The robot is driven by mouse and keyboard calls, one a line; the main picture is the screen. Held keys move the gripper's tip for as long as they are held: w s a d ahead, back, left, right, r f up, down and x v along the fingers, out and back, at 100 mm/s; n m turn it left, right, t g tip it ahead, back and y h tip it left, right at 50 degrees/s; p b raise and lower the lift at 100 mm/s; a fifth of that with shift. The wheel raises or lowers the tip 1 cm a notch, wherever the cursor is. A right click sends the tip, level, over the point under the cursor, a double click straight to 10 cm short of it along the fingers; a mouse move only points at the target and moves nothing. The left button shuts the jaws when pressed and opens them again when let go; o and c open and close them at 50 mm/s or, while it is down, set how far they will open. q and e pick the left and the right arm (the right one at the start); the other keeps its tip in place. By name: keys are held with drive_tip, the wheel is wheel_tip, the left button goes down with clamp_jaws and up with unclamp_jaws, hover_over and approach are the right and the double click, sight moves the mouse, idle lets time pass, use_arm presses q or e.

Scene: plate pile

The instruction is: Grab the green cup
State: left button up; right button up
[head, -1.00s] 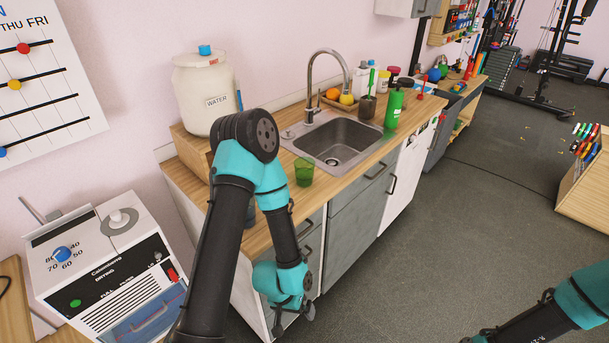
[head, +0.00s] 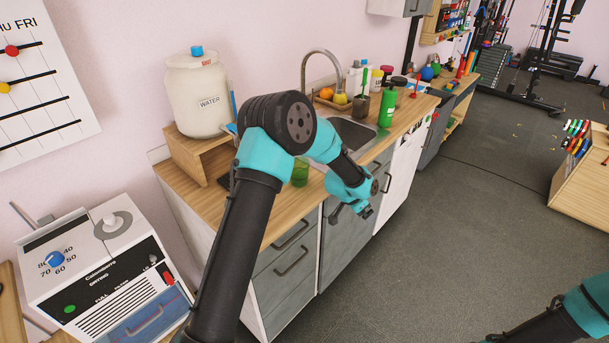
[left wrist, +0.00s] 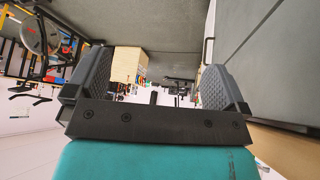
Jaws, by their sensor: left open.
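The green cup (head: 300,173) stands on the wooden counter, left of the sink. My left arm partly covers it in the head view. My left gripper (head: 353,212) is in front of the counter, right of the cup and apart from it. In the left wrist view my left gripper (left wrist: 155,88) is open with nothing between its fingers, and the cup does not show there. My right arm enters at the lower right of the head view; its gripper is out of the frame.
The wooden counter (head: 285,218) has the sink (head: 355,132), a green bottle (head: 387,106) and a fruit tray behind. A water jug (head: 199,95) stands on a wooden stand at the left. A drying machine (head: 100,270) is lower left.

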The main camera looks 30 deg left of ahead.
use_arm(q)
drive_tip(key=w+a+r+m, duration=0.2)
drive_tip(key=w+r+m, duration=0.1)
drive_tip(key=r, duration=0.4)
wheel_tip(320, 180, up, 24)
drive_tip(key=m+g+y, duration=0.4)
drive_tip(key=m+g, duration=0.1)
drive_tip(key=m, duration=0.6)
hover_over(299, 173)
drive_tip(key=w+a, duration=0.1)
drive_tip(key=w, duration=0.2)
drive_tip(key=shift+w+a, duration=0.1)
drive_tip(key=shift+w, duration=0.05)
drive_tip(key=shift+f, duration=0.1)
wheel_tip(299, 173, down, 12)
drive_tip(key=shift+f, duration=0.1)
